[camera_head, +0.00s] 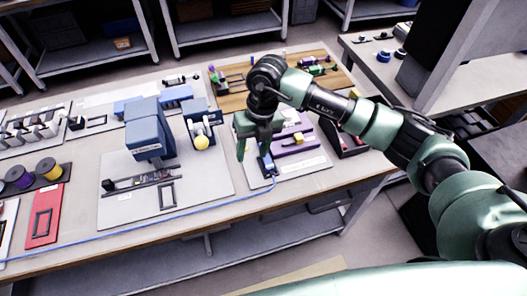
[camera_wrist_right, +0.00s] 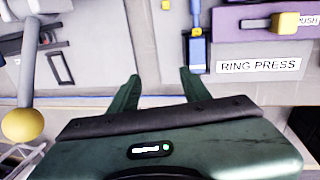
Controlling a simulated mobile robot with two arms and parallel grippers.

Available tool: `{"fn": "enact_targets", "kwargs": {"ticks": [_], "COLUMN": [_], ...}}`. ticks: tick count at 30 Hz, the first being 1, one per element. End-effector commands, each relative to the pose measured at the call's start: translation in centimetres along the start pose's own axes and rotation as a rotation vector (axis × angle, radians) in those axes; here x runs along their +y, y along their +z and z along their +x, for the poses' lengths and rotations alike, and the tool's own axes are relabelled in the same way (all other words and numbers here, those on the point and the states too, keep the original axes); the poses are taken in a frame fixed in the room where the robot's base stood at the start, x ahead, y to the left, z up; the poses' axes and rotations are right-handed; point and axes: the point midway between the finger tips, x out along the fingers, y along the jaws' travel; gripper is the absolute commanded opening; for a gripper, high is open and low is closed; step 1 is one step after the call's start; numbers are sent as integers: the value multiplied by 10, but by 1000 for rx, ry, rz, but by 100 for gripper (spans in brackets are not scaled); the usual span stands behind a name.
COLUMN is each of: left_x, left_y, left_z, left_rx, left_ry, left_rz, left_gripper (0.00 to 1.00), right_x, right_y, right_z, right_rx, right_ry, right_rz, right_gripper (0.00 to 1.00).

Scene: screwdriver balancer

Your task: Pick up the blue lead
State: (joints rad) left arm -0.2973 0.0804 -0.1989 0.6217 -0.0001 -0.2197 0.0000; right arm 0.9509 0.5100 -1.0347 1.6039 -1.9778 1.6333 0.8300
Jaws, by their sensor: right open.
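The blue lead (camera_head: 130,239) runs as a thin line along the front of the bench, from the left edge to near my right gripper. Its right end bends up toward a blue block (camera_head: 268,165) beside that gripper. Contact with the lead cannot be told. My left gripper is out of view.
A ring press (camera_wrist_right: 262,22) in purple stands right of the blue block. A blue machine (camera_head: 146,128) and a yellow ball knob (camera_head: 202,142) stand left of my right gripper. A red panel (camera_head: 44,217) lies at far left. The bench's front strip is mostly clear.

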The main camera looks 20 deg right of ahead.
Motion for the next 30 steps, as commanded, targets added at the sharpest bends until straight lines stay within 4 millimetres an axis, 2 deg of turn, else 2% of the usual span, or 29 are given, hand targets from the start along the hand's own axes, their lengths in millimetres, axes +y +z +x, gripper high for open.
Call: {"fn": "enact_targets", "kwargs": {"ticks": [1, 3, 6, 14, 18, 21, 24, 30], "left_x": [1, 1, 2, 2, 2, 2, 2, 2], "left_y": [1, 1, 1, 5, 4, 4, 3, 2], "left_z": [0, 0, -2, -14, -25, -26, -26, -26], "left_rx": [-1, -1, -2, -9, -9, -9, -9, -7], "left_ry": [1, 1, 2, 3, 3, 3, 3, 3], "left_rz": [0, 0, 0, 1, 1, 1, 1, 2], "left_gripper": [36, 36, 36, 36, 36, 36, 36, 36], "right_x": [-17, -34, -45, -51, -56, -58, -59, -59], "right_y": [5, 7, 8, 8, 7, 8, 8, 9], "right_z": [-7, -12, -11, 16, 37, 51, 58, 60], "right_rx": [-7, -10, -10, -7, -6, -8, -10, -11], "right_ry": [-71, -142, -183, -184, -183, -181, -181, -181], "right_rz": [16, 36, 51, 50, 50, 49, 47, 46], "right_gripper": [47, 47, 47, 47, 47, 47, 47, 47]}}
